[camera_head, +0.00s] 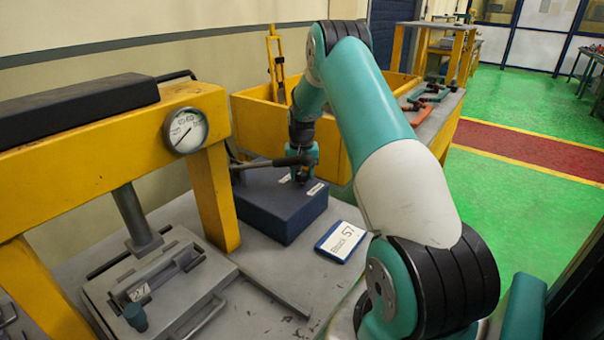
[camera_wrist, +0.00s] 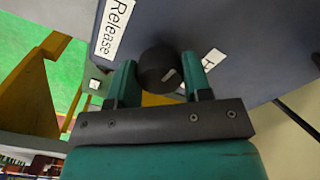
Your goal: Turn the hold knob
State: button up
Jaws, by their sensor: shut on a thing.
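The hold knob (camera_wrist: 160,69) is a round black knob with a pale index mark, on the dark blue-grey box (camera_head: 282,212). In the wrist view it sits between the two fingertips of my gripper (camera_wrist: 161,78), which is shut on it. A "Release" label (camera_wrist: 114,28) lies to its left; another label (camera_wrist: 213,59), partly hidden by a finger, lies to its right. In the head view my gripper (camera_head: 303,175) is at the top of the box, and the knob is hidden behind it.
A yellow press frame (camera_head: 215,195) with a gauge (camera_head: 186,130) stands left of the box. A dark lever (camera_head: 275,162) reaches near my gripper. A card marked "Block 57" (camera_head: 342,241) lies at the right on the grey bench (camera_head: 290,265). A yellow bin (camera_head: 262,125) stands behind.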

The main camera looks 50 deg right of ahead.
jog(key=shift+w+r, duration=0.1)
jog(key=o, duration=0.9)
